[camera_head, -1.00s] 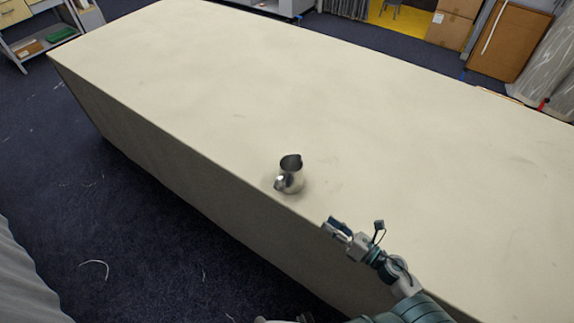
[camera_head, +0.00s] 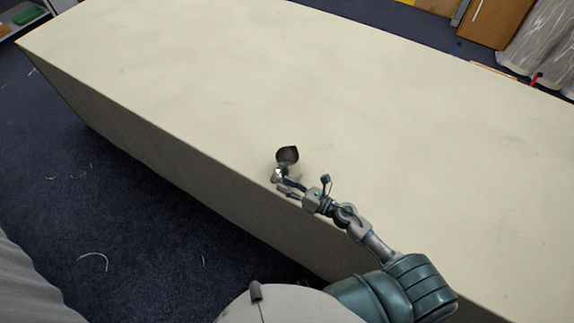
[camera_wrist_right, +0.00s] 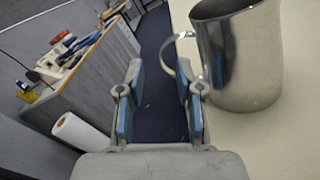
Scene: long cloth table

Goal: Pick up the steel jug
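The steel jug (camera_head: 288,155) stands upright on the table near its front edge. Its handle faces the edge. In the right wrist view the jug (camera_wrist_right: 240,58) fills the upper right, its rim cut off by the frame. My right gripper (camera_wrist_right: 160,95) is open and empty there, and the jug's body lies to the right of its fingers. The handle loop shows at the tip of the right finger and reaches into the gap in the picture; I cannot tell whether they touch. In the head view the right gripper (camera_head: 284,186) is at the jug's handle side and hides part of it. My left gripper is not in view.
The long cloth table (camera_head: 180,90) is otherwise bare around the jug. Its front edge drops to the dark floor (camera_head: 110,220). In the right wrist view, a cluttered grey bench (camera_wrist_right: 75,75) and a white roll (camera_wrist_right: 80,133) are beyond the table.

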